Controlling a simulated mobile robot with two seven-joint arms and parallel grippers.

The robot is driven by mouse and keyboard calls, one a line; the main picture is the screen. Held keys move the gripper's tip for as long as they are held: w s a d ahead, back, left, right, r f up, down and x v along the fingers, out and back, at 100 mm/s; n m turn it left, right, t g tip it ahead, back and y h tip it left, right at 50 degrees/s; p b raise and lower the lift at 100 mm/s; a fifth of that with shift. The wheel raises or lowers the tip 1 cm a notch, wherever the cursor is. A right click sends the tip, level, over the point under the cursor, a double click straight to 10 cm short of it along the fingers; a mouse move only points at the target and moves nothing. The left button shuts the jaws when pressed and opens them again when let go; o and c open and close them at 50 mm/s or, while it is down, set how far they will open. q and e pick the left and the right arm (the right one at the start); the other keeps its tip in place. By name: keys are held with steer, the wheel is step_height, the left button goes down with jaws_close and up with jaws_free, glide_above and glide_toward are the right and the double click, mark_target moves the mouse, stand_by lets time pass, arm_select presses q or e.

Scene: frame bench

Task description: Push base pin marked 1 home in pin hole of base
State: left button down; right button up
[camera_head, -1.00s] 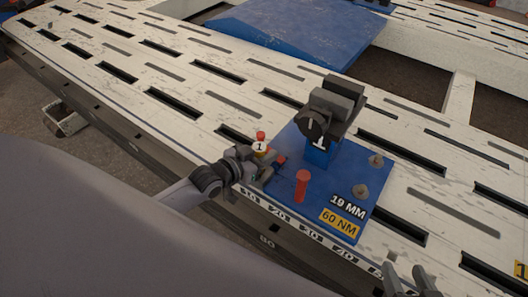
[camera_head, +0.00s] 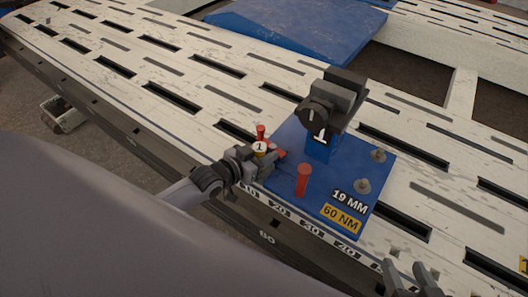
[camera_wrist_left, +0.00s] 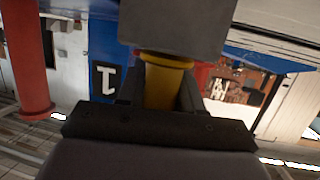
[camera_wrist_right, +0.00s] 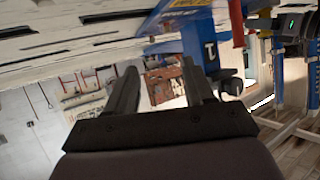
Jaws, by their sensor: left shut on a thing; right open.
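The base pin marked 1 (camera_head: 261,149) has a red top and a pale yellow collar, at the left edge of the blue base (camera_head: 285,213). My left gripper (camera_head: 266,163) is shut on it; the left wrist view shows its yellow part (camera_wrist_left: 163,82) between the fingers. A red part (camera_head: 278,154) shows just beyond the fingers. The pin hole is hidden, so I cannot tell how deep the pin sits. My right gripper (camera_head: 411,276) is open at the base's front right, apart from it. Its fingers are empty in the right wrist view (camera_wrist_right: 165,90).
Another red pin (camera_head: 303,181) stands upright on the base near my left gripper. A dark clamp (camera_head: 332,103) on a blue post marked 1 rises behind. Two grey studs (camera_head: 362,187) stand at the right. The slotted white bench (camera_head: 130,70) is largely clear to the left.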

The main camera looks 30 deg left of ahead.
arm_select(q)
steer(key=c, duration=0.7)
jaws_free()
steer(key=shift+f, duration=0.1)
steer(key=shift+o, duration=0.2)
arm_select(e)
steer(key=shift+s+a+f+g, duration=0.1)
steer(key=shift+s+f+g, duration=0.25)
steer(key=shift+f, duration=0.4)
arm_select(q)
steer(key=p+v, duration=0.2)
steer(key=v, duration=0.3)
steer(key=shift+s+r+p, duration=0.2)
steer(key=shift+p, duration=0.2)
steer(key=shift+v, duration=0.85)
arm_select(e)
steer(key=r, duration=0.4)
steer(key=shift+w+a+r, duration=0.15)
steer(key=shift+w+a, duration=0.05)
steer(key=shift+w, duration=0.05)
